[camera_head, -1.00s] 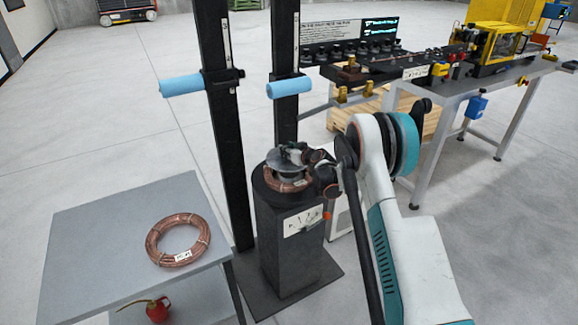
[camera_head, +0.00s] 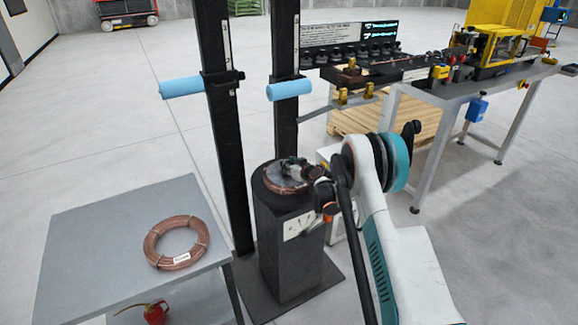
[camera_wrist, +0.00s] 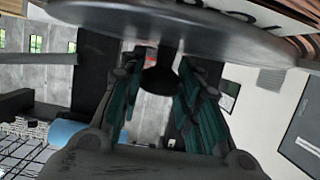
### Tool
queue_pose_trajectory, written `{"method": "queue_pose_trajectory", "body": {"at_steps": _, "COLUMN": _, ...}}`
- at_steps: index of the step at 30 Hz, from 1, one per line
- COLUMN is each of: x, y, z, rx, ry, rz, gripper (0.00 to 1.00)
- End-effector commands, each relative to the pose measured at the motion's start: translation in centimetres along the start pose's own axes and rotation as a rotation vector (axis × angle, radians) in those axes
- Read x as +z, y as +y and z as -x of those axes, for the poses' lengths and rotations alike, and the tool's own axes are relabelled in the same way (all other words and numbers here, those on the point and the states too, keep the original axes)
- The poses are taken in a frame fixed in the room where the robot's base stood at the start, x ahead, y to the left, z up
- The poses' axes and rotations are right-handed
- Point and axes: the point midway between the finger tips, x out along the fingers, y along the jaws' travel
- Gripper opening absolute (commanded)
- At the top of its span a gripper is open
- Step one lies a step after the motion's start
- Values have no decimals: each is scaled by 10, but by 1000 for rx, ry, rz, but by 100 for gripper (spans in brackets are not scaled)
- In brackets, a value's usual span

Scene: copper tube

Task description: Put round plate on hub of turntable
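The turntable is a black pedestal (camera_head: 291,245) with a copper coil (camera_head: 276,189) on its top. The round plate (camera_head: 278,176) is a grey disc lying flat on the coil, around the turntable's centre. In the wrist view the plate's underside or rim (camera_wrist: 185,22) fills the top, with copper at its edge. A dark round knob on a stem (camera_wrist: 160,82) stands from the plate's middle. My gripper (camera_head: 292,168) is over the plate. In the wrist view its two fingers (camera_wrist: 163,62) are on either side of the knob, spread with gaps beside it. The hub is hidden.
A grey table (camera_head: 90,235) at left carries another copper coil (camera_head: 158,257). Two black posts with blue rollers (camera_head: 289,90) stand behind the turntable. A workbench with a yellow machine (camera_head: 495,50) is at the back right. A red oil can (camera_head: 156,313) is below the table.

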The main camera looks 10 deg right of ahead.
Motion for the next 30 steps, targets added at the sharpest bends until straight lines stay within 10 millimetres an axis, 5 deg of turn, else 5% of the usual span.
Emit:
{"method": "queue_pose_trajectory", "body": {"at_steps": 15, "x": -4, "y": 0, "z": 3, "rx": 0, "ry": 0, "rz": 0, "gripper": 50}}
{"method": "queue_pose_trajectory", "body": {"at_steps": 30, "x": -4, "y": 0, "z": 96, "rx": 0, "ry": 0, "rz": -1, "gripper": 50}}
